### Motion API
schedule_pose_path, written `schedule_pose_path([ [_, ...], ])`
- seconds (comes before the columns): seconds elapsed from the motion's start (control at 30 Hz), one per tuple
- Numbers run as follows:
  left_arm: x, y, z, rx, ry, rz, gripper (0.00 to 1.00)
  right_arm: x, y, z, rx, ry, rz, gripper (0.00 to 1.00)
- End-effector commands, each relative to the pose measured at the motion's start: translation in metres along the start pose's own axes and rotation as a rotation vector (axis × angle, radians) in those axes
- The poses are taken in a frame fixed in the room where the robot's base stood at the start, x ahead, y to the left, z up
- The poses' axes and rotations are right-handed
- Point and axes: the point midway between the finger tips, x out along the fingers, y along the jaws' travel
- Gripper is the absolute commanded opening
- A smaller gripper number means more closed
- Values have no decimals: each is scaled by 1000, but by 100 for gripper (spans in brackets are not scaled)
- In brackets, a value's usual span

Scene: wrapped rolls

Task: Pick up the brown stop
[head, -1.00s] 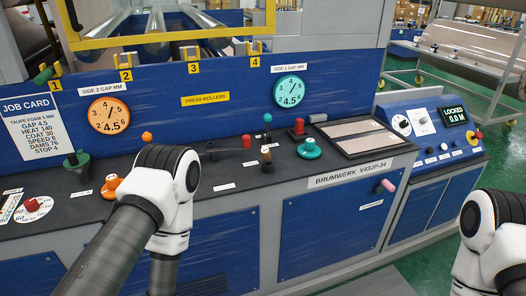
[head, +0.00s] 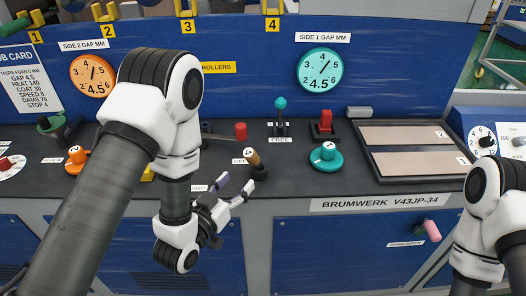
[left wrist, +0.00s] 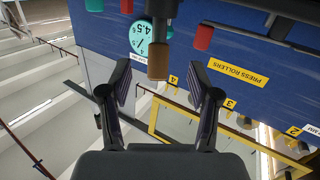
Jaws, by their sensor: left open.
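The brown stop (head: 252,158) is a short brown handle on a dark base, leaning up and left from the console's dark top. In the left wrist view the brown stop (left wrist: 159,66) shows at the upper middle, in the gap between the fingers. My left gripper (head: 236,186) is open in front of and just below the stop in the head view. Its two fingers (left wrist: 162,92) are spread and empty in the left wrist view; I cannot tell whether they touch it. My right arm shows at the right edge, but its gripper is out of view.
A teal knob (head: 326,156) sits right of the stop, with a teal-topped lever (head: 281,112) and a red switch (head: 323,122) behind. A red cylinder (head: 241,131) stands behind left. A framed tray (head: 372,173) lies further right. A pink handle (head: 432,230) sticks out from the front.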

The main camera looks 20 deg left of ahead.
Motion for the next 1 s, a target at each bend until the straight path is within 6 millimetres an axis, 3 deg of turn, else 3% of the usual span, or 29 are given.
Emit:
schedule_pose_path([
  [0.03, 4, 0, -1, 7, 20, 4, 62, 9, 0, 0, 0, 0, 0, 0],
  [0.2, 10, 2, -16, 19, 59, 11, 62, 14, 0, 1, 0, -2, 0, 0],
  [0.47, 42, 3, -23, 20, 61, 12, 62, -1, 0, 0, 0, -1, 0, 0],
  [0.7, 82, 2, -24, 19, 61, 11, 62, -17, 0, 0, 0, 0, 0, 0],
  [0.93, 87, 2, -22, 19, 59, 10, 62, -16, 0, 0, 0, -1, 0, 0],
  [0.97, 87, 2, -22, 19, 59, 10, 58, -16, 0, 0, 0, -1, 0, 0],
  [1.0, 87, 2, -22, 19, 59, 10, 44, -16, 0, 0, 0, -1, 0, 0],
])
